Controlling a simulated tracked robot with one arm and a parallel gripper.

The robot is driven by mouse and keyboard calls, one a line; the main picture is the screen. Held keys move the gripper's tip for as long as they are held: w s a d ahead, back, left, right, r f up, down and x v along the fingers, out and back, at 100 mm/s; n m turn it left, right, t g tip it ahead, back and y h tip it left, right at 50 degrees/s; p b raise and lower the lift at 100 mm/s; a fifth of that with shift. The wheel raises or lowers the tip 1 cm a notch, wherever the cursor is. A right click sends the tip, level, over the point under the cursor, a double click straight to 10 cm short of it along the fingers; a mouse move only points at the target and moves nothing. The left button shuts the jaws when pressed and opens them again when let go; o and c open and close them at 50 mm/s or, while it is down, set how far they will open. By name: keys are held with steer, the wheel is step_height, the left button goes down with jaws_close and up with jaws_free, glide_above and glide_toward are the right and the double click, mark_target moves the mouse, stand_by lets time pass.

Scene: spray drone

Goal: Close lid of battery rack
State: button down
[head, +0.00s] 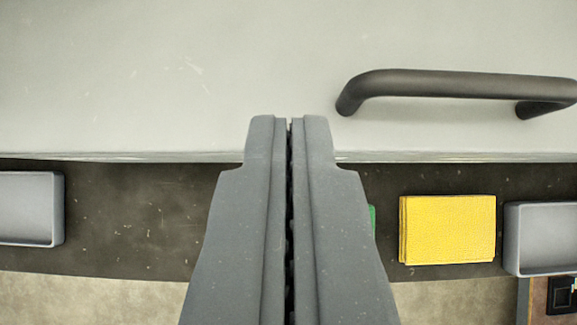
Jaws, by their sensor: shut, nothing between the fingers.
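A large pale grey panel (150,80), which looks like the battery rack's lid, fills the upper part of the head view. A dark bar handle (450,84) is fixed on it at the right. My gripper (290,122) is shut and empty in the middle of the view. Its fingertips overlap the panel's lower edge, to the left of the handle. I cannot tell whether they touch the panel. The inside of the rack is not in view, and how far the lid is open cannot be told.
Below the panel runs a dark surface (140,215). A grey tray (60,210) lies at the left, and another grey tray (512,240) at the right. A yellow cloth-like stack (447,229) lies beside the right tray. A green thing (372,221) is mostly hidden behind my gripper.

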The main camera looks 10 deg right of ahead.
steer(key=f, duration=0.5)
steer(key=shift+w, duration=0.3)
steer(key=shift+s+f+b, duration=0.15)
steer(key=shift+f+b, duration=0.1)
steer(key=shift+f, duration=0.5)
steer(key=shift+s+f+b, duration=0.15)
steer(key=shift+f+b, duration=0.1)
steer(key=shift+f, duration=0.45)
